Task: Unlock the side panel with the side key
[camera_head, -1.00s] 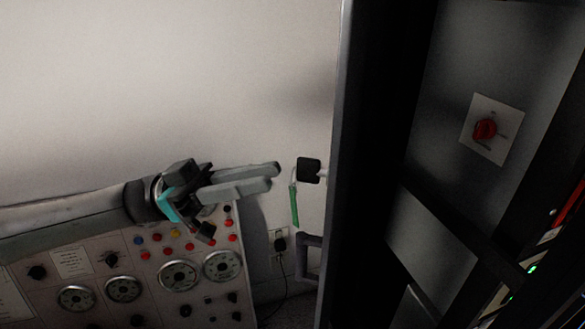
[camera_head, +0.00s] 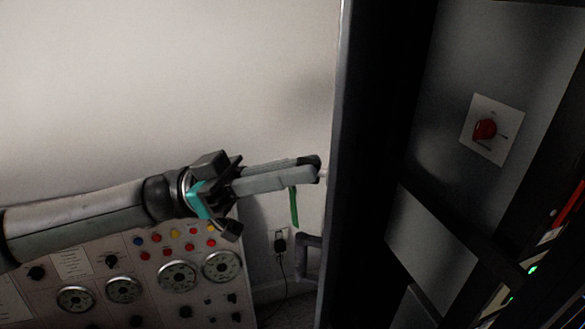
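The side key has a black head (camera_head: 316,161), now mostly hidden by my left gripper, and a green tag (camera_head: 293,206) hanging below it. A short pale piece of its shaft shows at the dark cabinet's side panel edge (camera_head: 333,215). My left gripper (camera_head: 308,168) comes in from the left with its two grey fingers at the key's head. The fingers look close together, but whether they are clamped on the head is hidden. The key still sits at the panel. My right gripper is not in view.
A control panel (camera_head: 150,272) with gauges, knobs and coloured buttons stands at lower left, under my arm. A wall socket with a black plug (camera_head: 281,243) and a dark handle (camera_head: 308,255) are below the key. A red rotary switch (camera_head: 485,129) is inside the cabinet.

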